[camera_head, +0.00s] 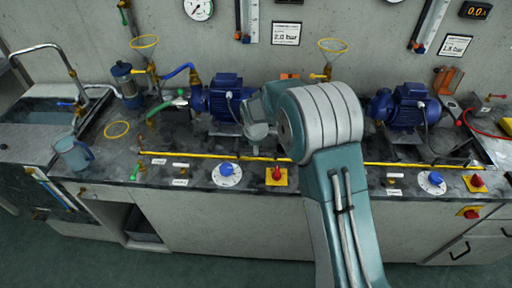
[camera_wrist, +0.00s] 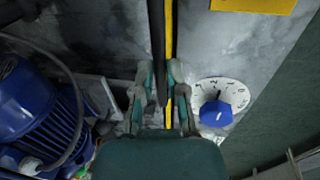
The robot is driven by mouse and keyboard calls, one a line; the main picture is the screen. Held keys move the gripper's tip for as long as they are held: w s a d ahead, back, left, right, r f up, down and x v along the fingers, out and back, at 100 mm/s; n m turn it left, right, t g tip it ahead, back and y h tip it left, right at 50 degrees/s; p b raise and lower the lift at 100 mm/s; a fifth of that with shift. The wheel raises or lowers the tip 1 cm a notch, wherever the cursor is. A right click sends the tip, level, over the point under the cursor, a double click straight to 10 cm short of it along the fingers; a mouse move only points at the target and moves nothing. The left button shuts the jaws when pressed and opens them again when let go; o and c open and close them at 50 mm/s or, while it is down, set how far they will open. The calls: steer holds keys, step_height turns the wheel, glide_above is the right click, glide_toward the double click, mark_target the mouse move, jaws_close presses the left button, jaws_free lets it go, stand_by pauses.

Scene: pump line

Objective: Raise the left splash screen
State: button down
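The left splash screen shows mainly as a thin yellow rail (camera_head: 200,154) running low along the bench in front of the left blue pump motor (camera_head: 222,98). Any clear pane is hard to make out. In the wrist view the yellow rail (camera_wrist: 168,30) runs up the picture beside a dark bar. My gripper (camera_wrist: 161,75) is open, its two fingers on either side of the rail and dark bar, with a small gap showing at the right finger. Contact cannot be made out. In the head view my arm hides the fingertips and part of the rail.
A blue knob on a white dial (camera_wrist: 215,112) lies just right of the fingers; the motor (camera_wrist: 35,115) is at left. A red knob on a yellow plate (camera_head: 277,175) sits at the bench front. A jug (camera_head: 73,152) and sink are far left; another pump (camera_head: 405,106) is right.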

step_height(320, 180, up, 27)
steer(key=shift+f, duration=0.2)
steer(key=shift+w+a+r, duration=0.1)
stand_by(0.3)
steer(key=c, duration=0.7)
jaws_free()
steer(key=r, duration=0.3)
steer(key=s+r, duration=0.1)
steer(key=r, duration=0.3)
steer(key=s+r, duration=0.1)
steer(key=r, duration=0.3)
steer(key=shift+s+a+r, duration=0.15)
